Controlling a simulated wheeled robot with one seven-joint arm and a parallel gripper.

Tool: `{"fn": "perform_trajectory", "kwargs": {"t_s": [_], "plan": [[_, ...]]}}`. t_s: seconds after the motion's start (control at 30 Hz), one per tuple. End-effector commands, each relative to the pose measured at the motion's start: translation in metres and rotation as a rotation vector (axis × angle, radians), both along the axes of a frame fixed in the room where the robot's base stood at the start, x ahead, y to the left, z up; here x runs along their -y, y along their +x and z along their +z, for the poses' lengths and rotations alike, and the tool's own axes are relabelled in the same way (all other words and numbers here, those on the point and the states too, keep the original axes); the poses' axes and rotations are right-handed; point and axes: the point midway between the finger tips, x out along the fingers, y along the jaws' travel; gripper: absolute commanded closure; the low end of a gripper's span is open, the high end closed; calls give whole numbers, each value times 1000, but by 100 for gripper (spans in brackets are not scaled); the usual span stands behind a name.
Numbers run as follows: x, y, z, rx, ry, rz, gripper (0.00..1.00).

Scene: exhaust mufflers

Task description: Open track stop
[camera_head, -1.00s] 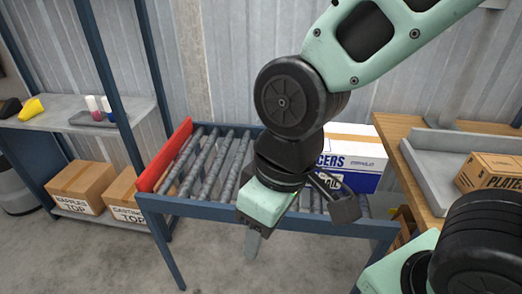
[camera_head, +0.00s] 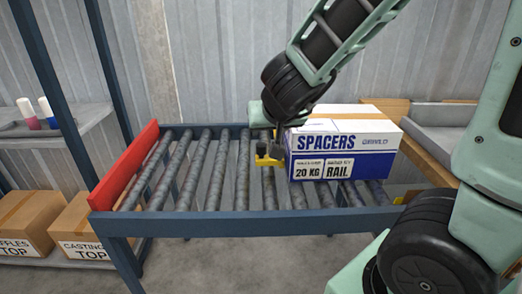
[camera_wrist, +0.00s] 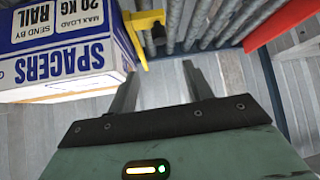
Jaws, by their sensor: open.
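The roller track (camera_head: 250,222) has a blue frame and grey rollers. A yellow stop piece (camera_head: 268,160) with a dark knob stands on it, just left of a white and blue SPACERS box (camera_head: 345,140). In the wrist view the yellow stop (camera_wrist: 147,20) shows at the top, beside the box (camera_wrist: 65,45), beyond the fingertips. My gripper (camera_wrist: 160,82) is open and empty, its two fingers apart and not visibly touching the stop. In the head view my wrist hangs over the far side of the track, and its fingers are mostly hidden.
A red end plate (camera_head: 125,165) closes the track's left end; rollers between it and the stop are empty. A wooden bench (camera_head: 430,165) stands at the right. Labelled cartons (camera_head: 80,225) sit low on the shelf at the left. A corrugated wall stands behind.

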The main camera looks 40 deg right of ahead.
Motion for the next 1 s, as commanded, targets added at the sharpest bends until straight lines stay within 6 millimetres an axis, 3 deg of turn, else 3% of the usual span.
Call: {"fn": "perform_trajectory", "kwargs": {"t_s": [0.1,0.6,1.0], "plan": [[7,15,-24,-1,1,-2,49],[35,75,-90,-1,2,0,49],[44,97,-108,0,2,3,49]]}}
